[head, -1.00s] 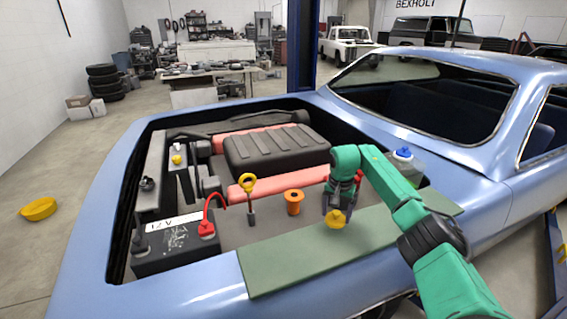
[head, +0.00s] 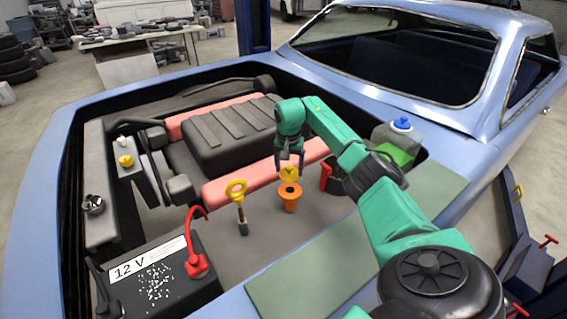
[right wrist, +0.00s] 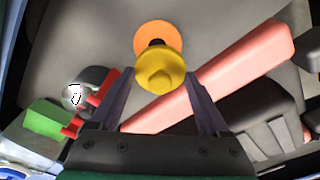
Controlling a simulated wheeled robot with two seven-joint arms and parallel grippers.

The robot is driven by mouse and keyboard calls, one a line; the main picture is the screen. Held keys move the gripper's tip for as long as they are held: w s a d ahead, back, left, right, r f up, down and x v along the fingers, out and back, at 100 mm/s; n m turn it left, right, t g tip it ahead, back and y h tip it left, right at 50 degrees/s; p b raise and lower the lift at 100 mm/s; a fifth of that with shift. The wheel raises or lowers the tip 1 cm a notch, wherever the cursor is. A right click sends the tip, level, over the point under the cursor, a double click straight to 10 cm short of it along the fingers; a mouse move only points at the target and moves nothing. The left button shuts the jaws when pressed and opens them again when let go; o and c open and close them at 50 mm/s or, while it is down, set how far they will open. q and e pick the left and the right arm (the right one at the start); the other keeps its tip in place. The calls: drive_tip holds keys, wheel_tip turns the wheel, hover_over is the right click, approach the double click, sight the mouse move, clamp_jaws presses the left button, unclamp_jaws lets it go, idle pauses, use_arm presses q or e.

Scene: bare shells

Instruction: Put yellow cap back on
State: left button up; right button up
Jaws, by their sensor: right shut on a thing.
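A yellow cap (head: 288,173) is held between the fingers of my right gripper (head: 289,163). It also shows in the right wrist view (right wrist: 159,72) between the two dark fingers. An orange flanged filler neck (head: 289,198) stands in the engine bay, with a dark opening at its top. In the head view the cap appears just above that opening. In the right wrist view the orange flange (right wrist: 158,30) lies beyond the cap, which partly covers the dark hole. I cannot tell whether they touch. My left gripper is not in view.
A yellow ring-handled dipstick (head: 237,192) stands left of the neck. A 12 V battery (head: 165,275) with a red clamp is at front left. A blue-capped reservoir (head: 400,140) stands at right. Another yellow cap (head: 126,161) sits at far left. A green mat (head: 305,285) covers the near edge.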

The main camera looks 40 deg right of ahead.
sight(290, 190)
drive_tip(key=shift+s+f+b, duration=0.45)
drive_tip(key=shift+f+b, duration=0.1)
drive_tip(key=shift+f, duration=0.05)
drive_tip(key=f+b, duration=0.3)
drive_tip(key=f, duration=0.1)
drive_tip(key=shift+w+f, duration=0.15)
drive_tip(key=shift+w, duration=0.05)
drive_tip(key=shift+f+b, duration=0.3)
drive_tip(key=shift+s+r, duration=0.1)
drive_tip(key=shift+r, duration=0.1)
drive_tip(key=shift+f, duration=0.25)
idle(0.9)
drive_tip(key=o, duration=1.3)
drive_tip(key=shift+a, duration=0.1)
